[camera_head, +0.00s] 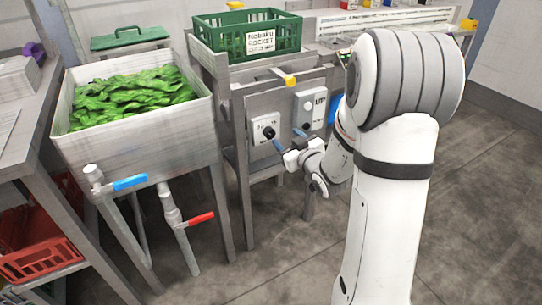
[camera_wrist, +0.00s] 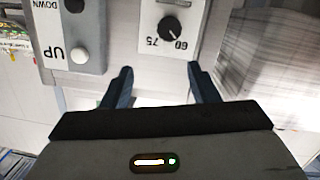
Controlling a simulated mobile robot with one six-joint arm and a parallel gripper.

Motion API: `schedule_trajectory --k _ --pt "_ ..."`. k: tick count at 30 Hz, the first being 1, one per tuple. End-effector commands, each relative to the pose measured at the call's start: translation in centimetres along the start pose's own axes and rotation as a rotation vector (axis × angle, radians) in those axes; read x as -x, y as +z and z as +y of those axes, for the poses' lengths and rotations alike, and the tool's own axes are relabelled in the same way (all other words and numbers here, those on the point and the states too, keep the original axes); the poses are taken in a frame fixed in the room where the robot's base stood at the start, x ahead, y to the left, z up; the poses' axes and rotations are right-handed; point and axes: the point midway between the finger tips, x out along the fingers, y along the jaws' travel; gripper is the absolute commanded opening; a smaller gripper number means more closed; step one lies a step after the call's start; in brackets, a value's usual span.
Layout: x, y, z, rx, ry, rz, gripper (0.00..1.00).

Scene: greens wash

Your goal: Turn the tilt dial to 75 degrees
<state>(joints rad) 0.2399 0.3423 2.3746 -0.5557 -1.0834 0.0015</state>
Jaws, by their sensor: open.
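The tilt dial (camera_wrist: 171,28) is a round black knob on a white plate in the wrist view, where the picture is upside down. The numbers 60 and 75 are printed beside it, and a pale mark shows on the knob. In the head view the dial (camera_head: 268,132) sits on the front panel right of the sink. My gripper (camera_wrist: 157,75) is open and empty, its two dark blue fingers pointing at the panel. The dial lies beyond the fingertips, between them and nearer the right one in the wrist view, apparently untouched. In the head view my gripper (camera_head: 288,139) is close to the dial.
A box with UP and DOWN buttons (camera_wrist: 75,40) is beside the dial. The sink (camera_head: 140,140) holds greens, with blue (camera_head: 130,182) and red (camera_head: 199,219) valve handles below. A green crate (camera_head: 247,36) stands above the panel. Floor is open in front.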

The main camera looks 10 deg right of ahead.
Motion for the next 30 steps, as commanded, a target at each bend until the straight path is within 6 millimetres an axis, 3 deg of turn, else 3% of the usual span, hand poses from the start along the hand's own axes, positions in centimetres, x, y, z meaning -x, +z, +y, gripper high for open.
schedule_trajectory --k 1,6,11,22,30 --pt "-0.4 2.4 -0.6 -0.005 -0.012 0.032 0.54" --pt "-0.8 3.8 -1.1 -0.015 -0.037 0.112 0.54" --pt "-1.8 3.7 -1.3 -0.017 -0.044 0.132 0.54" --pt "-7.3 3.0 -1.5 -0.018 -0.042 0.131 0.54" --pt "-8.5 2.7 -1.4 -0.018 -0.041 0.129 0.54"
